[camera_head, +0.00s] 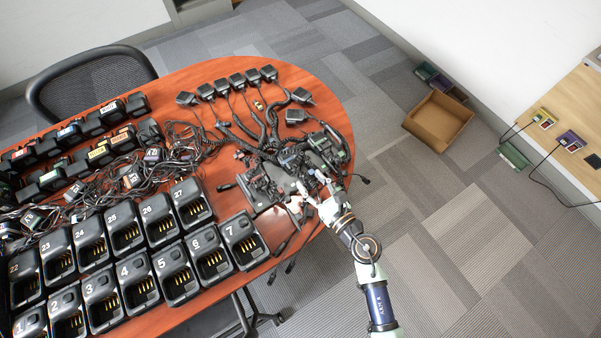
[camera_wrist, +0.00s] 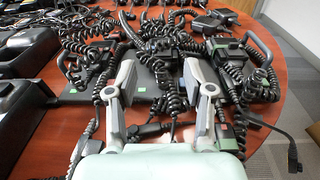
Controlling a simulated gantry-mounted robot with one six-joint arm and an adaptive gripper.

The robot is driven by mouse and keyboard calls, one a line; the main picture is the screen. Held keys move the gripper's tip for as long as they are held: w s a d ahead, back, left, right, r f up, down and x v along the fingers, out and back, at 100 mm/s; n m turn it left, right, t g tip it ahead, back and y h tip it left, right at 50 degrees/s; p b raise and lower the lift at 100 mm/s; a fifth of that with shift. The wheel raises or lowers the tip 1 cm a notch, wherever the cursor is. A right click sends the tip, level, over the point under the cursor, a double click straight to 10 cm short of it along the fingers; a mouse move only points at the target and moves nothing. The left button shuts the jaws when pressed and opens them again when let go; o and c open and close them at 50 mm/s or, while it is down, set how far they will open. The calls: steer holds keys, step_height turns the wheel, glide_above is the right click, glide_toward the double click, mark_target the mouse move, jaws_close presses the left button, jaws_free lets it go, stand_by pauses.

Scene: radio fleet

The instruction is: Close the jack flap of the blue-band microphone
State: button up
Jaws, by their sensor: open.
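A dark device with a blue band (camera_head: 291,162), likely the blue-band microphone, lies among black radios and coiled cords near the table's right end. Its jack flap is too small to make out. My gripper (camera_head: 308,194) is low over the near right edge of this cluster, close to the blue band. In the wrist view my gripper (camera_wrist: 160,102) has its two grey fingers spread apart, with coiled black cord (camera_wrist: 172,95) beyond and between them. I cannot tell whether a finger touches anything. No blue band is clear in the wrist view.
Several hand microphones (camera_head: 237,81) line the far edge of the wooden table (camera_head: 320,88). Numbered chargers (camera_head: 243,240) fill the near left. A plug on a cable (camera_wrist: 293,160) hangs past the table's right edge. A cardboard box (camera_head: 437,121) stands on the floor.

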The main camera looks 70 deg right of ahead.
mark_target(294, 161)
step_height(294, 161, down, 2)
steer(key=shift+d+f+t+b, duration=0.15)
steer(key=shift+t+b, duration=0.15)
steer(key=shift+b, duration=0.5)
steer(key=shift+r+h+b, duration=0.2)
steer(key=shift+h+b, duration=0.1)
steer(key=shift+w+r, duration=0.1)
steer(key=shift+r, duration=0.25)
steer(key=x, duration=0.7)
steer(key=shift+w+d+r, duration=0.1)
steer(key=shift+w+d, duration=0.15)
steer(key=shift+w, duration=0.05)
jaws_close()
steer(key=r+p, duration=0.1)
steer(key=p, duration=0.2)
steer(key=shift+p, duration=0.4)
steer(key=g+y+p, duration=0.1)
steer(key=p, duration=0.5)
steer(key=shift+w+d+r+p, duration=0.1)
steer(key=shift+r+p, duration=0.05)
steer(key=shift+p, duration=0.2)
steer(key=p, duration=0.2)
steer(key=shift+g+y+p, duration=0.3)
steer(key=shift+g+p, duration=0.1)
steer(key=shift+w+f+p, duration=0.1)
steer(key=shift+f+p, duration=0.25)
steer(key=shift+f, duration=0.35)
